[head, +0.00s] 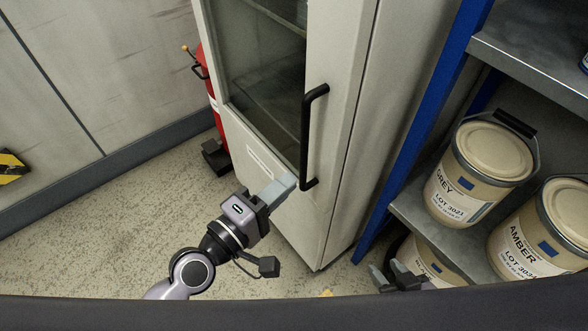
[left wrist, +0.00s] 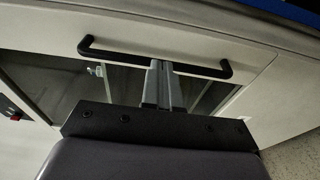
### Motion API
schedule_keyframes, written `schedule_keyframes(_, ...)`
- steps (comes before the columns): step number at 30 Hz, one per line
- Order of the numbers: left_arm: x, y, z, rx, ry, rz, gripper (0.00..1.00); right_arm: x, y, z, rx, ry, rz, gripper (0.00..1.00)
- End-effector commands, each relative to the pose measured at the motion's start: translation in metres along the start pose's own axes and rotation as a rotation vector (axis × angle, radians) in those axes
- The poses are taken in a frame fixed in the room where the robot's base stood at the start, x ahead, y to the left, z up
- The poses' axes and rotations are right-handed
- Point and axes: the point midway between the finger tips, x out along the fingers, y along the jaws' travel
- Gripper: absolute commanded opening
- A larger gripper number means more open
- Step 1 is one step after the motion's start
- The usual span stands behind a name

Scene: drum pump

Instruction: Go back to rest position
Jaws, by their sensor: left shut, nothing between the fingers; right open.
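My left gripper (head: 284,190) is in front of the tall pale cabinet (head: 340,110), near the lower end of its black door handle (head: 313,135). Its fingers are shut with nothing between them. In the left wrist view the shut fingertips (left wrist: 160,66) overlap the middle of the handle (left wrist: 110,52); I cannot tell whether they touch it. My right gripper (head: 393,277) is at the bottom edge of the head view, in front of the lower shelf drums, partly cut off. It is open, and I see nothing held in it.
A blue-framed shelf (head: 440,100) at the right holds cream drums, among them a GREY drum (head: 480,170) and an AMBER drum (head: 545,235). A red extinguisher (head: 212,95) stands left of the cabinet. The floor (head: 110,220) at the left is clear.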

Motion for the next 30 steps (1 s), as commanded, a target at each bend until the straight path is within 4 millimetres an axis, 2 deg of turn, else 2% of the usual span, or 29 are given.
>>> schedule_keyframes(7, -0.008, -0.003, -0.002, 0.032, 0.011, -0.015, 0.00, -0.001, 0.000, -0.001, 0.000, 0.000, 0.000, 0.43)
schedule_keyframes(11, -0.024, -0.021, -0.012, 0.195, 0.055, -0.092, 0.00, -0.005, 0.000, -0.007, 0.000, 0.000, 0.000, 0.43)
schedule_keyframes(14, -0.048, -0.044, -0.024, 0.410, 0.094, -0.211, 0.00, -0.010, 0.000, -0.013, 0.000, 0.000, 0.000, 0.43)
schedule_keyframes(21, -0.134, -0.107, -0.053, 0.947, 0.074, -0.595, 0.00, -0.019, 0.000, -0.026, 0.000, 0.000, 0.000, 0.43)
schedule_keyframes(24, -0.167, -0.124, -0.061, 1.112, 0.024, -0.732, 0.00, -0.022, 0.000, -0.030, 0.000, 0.000, 0.000, 0.43)
schedule_keyframes(27, -0.192, -0.135, -0.066, 1.221, -0.022, -0.827, 0.00, -0.023, 0.000, -0.032, 0.000, 0.000, 0.000, 0.43)
schedule_keyframes(30, -0.205, -0.140, -0.069, 1.280, -0.051, -0.877, 0.00, -0.024, 0.000, -0.032, 0.000, 0.000, 0.000, 0.43)
